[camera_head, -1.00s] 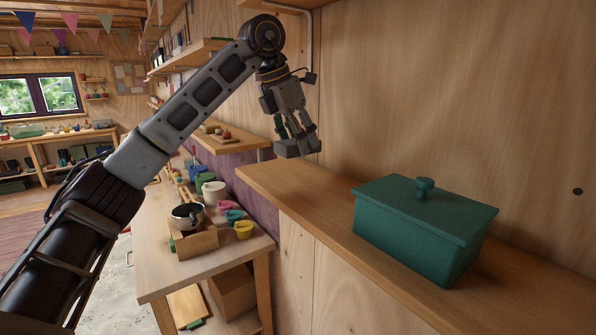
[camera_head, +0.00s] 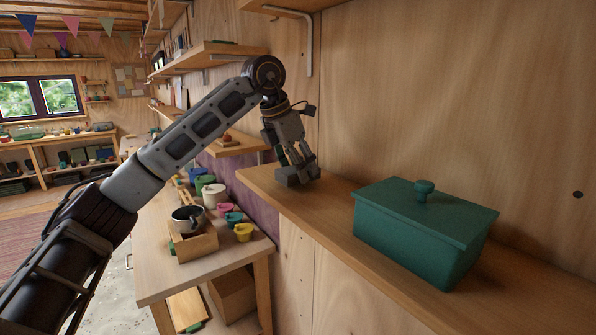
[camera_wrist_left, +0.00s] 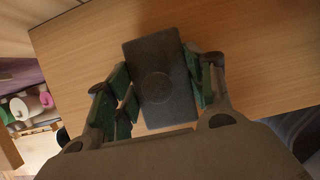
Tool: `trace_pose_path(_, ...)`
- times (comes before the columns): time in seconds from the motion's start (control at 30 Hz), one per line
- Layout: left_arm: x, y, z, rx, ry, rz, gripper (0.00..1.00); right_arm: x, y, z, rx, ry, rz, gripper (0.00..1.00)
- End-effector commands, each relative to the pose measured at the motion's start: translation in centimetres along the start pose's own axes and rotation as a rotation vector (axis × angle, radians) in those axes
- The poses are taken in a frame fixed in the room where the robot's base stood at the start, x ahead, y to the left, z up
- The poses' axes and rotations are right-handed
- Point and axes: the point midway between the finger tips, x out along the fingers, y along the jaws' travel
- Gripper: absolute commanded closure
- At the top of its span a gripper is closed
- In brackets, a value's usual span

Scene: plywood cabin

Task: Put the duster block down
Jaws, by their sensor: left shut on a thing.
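The duster block (camera_head: 298,176) is a dark grey rectangular block with a faint round mark on top. My left gripper (camera_head: 297,160) is shut on it and holds it at the far left end of the wooden shelf (camera_head: 330,206). In the left wrist view, the block (camera_wrist_left: 158,80) lies between the two green-padded fingers (camera_wrist_left: 160,92), with the shelf surface behind it. I cannot tell whether its underside touches the shelf. My right gripper is in neither current view.
A teal lidded box (camera_head: 424,228) stands on the same shelf to the right, with bare shelf between it and the block. Below left, a workbench (camera_head: 160,282) holds a metal pot (camera_head: 187,218) and several coloured cups. A bracketed shelf is overhead.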

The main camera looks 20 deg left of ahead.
Motion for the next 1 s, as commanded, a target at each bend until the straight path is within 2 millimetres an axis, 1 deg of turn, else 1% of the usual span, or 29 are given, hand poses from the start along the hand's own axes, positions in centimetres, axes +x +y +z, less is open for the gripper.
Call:
trace_pose_path(0.13, 0.94, 0.02, -0.42, 0.000, -0.001, 0.000, 0.75, -0.05, -0.18, -0.08, 0.001, 0.001, -0.002, 0.25)
trace_pose_path(0.6, 1.33, -0.01, -0.56, 0.000, -0.001, 0.000, 0.75, 0.17, -0.48, -0.41, 0.002, 0.005, -0.005, 0.25)
trace_pose_path(0.63, 1.29, -0.01, -0.55, 0.000, -0.001, 0.000, 0.43, 0.13, -0.46, -0.43, 0.002, 0.005, -0.005, 0.25)
trace_pose_path(0.7, 1.27, 0.00, -0.54, 0.000, -0.001, 0.000, 0.34, 0.12, -0.45, -0.47, 0.002, 0.006, -0.005, 0.25)
trace_pose_path(0.77, 1.27, -0.01, -0.54, 0.000, -0.001, 0.000, 0.26, 0.11, -0.43, -0.49, 0.002, 0.006, -0.004, 0.25)
trace_pose_path(0.8, 1.26, -0.01, -0.54, 0.000, -0.001, 0.000, 0.25, 0.11, -0.41, -0.50, 0.002, 0.006, -0.004, 0.25)
trace_pose_path(1.0, 1.26, 0.00, -0.54, 0.000, -0.001, 0.000, 0.25, 0.11, -0.14, -0.46, 0.001, 0.006, -0.001, 0.25)
